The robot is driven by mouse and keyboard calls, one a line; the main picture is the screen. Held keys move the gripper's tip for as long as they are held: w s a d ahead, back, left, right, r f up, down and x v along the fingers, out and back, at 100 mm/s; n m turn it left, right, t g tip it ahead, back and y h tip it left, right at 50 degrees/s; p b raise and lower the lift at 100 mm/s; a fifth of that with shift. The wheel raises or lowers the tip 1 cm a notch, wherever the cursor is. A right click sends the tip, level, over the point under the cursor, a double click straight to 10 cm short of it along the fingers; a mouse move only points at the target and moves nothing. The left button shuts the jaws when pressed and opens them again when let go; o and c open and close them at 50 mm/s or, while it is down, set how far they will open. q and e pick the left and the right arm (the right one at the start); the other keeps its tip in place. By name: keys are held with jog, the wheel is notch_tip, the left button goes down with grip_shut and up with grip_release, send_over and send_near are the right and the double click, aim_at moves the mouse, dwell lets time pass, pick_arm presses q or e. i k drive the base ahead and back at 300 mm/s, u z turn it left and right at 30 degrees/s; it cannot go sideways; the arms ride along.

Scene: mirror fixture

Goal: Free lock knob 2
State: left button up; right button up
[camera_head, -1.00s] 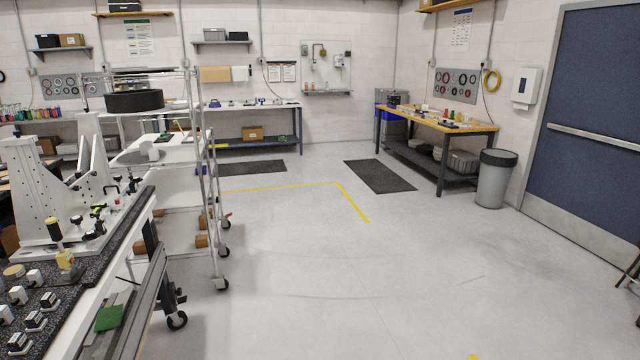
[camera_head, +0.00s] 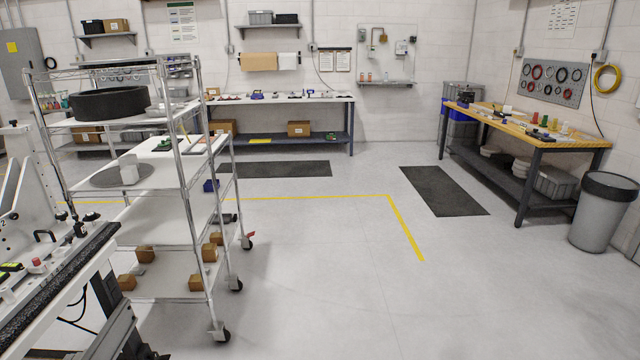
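The white mirror fixture (camera_head: 30,195) stands at the left edge, cut off by the frame. It sits on a bench with a dark speckled edge (camera_head: 62,278). A black handle (camera_head: 44,236) and a small red knob (camera_head: 37,263) show on or beside the fixture. A partly cut-off mark like "2" shows at the far left edge, but I cannot tell which part is lock knob 2. Neither of my grippers is in view.
A wire-shelf cart (camera_head: 150,205) on casters stands just beyond the bench, holding a black round part (camera_head: 110,103). A wooden-top workbench (camera_head: 540,128) and a grey bin (camera_head: 603,212) stand at right. The middle floor (camera_head: 330,270) is clear.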

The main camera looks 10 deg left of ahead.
aim_at(90, 217)
jog(key=u, duration=0.25)
jog(key=i, duration=1.35)
jog(key=u, duration=0.9)
jog(key=i, duration=0.85)
jog(key=u, duration=1.7)
jog(key=i, duration=0.85)
jog(key=u, duration=0.7)
